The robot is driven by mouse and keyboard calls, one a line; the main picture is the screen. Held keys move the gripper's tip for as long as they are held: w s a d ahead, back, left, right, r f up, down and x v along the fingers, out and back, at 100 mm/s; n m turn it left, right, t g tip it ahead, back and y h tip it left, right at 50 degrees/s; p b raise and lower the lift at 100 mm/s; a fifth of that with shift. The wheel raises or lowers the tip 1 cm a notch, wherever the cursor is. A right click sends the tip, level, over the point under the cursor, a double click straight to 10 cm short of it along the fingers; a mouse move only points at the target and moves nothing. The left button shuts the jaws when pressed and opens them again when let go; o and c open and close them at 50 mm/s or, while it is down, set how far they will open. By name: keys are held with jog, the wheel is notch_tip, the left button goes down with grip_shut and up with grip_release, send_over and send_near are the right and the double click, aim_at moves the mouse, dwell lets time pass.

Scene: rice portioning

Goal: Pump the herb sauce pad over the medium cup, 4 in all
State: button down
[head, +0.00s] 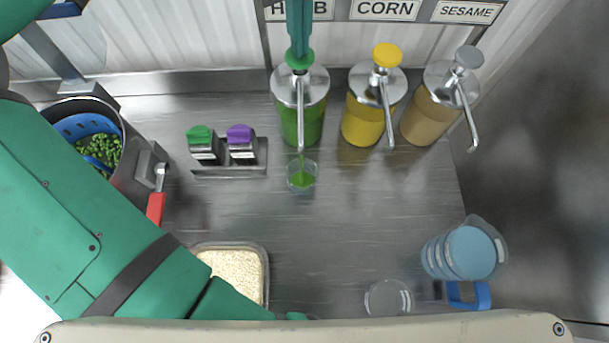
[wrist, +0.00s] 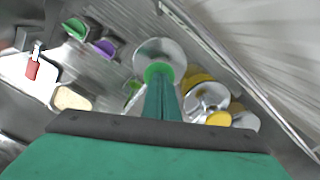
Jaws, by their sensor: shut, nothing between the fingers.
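The herb sauce pump (head: 299,118) is a clear jar of green sauce with a steel lid, below the partly covered "HERB" label. Its green pad (head: 305,63) is on top. My gripper (head: 299,50) is shut and empty, pointing down with its tips at the pad, apparently touching it. In the wrist view my gripper (wrist: 160,88) also meets the green pad (wrist: 157,70). A clear cup (head: 313,180) stands under the herb spout. A green stream runs from the spout into it, and green sauce lies inside. I cannot confirm its size name.
Corn (head: 362,125) and sesame (head: 424,120) pumps stand to the right. A rice tub (head: 266,262), an empty clear cup (head: 388,297) and a blue jug (head: 472,253) are in front. A pea pot (head: 122,125) is left. The counter's middle is clear.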

jog(key=shift+f, duration=0.45)
jog(key=shift+a+f, duration=0.1)
jog(key=shift+f, duration=0.35)
jog(key=shift+s, duration=0.1)
jog(key=shift+r, duration=1.75)
jog(key=shift+d, duration=0.2)
jog(key=shift+a+f, duration=0.1)
jog(key=shift+a, duration=0.05)
jog(key=shift+f, duration=0.1)
